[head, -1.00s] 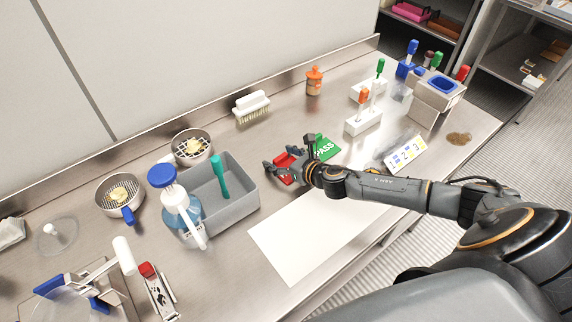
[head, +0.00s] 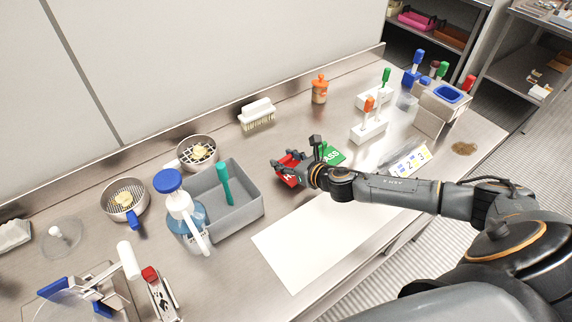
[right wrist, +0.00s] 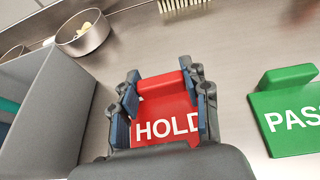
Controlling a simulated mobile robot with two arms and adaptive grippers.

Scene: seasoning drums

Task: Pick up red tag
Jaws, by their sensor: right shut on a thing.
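The red tag (head: 289,179) is a flat plate with the white word HOLD and a raised red grip along one edge. In the right wrist view the tag (right wrist: 166,112) sits between the fingers. My right gripper (head: 291,163) is shut on its raised grip, with one finger on each side; it also shows in the right wrist view (right wrist: 163,86). The tag is at or very near the steel bench top; I cannot tell whether it touches. Part of the plate is hidden by the gripper. My left gripper is not in view.
A green PASS tag (head: 333,154) lies close to the right of the red tag. A grey bin (head: 243,213) stands to the left, with a white sheet (head: 310,240) in front. A brush (head: 257,115) and an orange-topped bottle (head: 319,90) stand behind.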

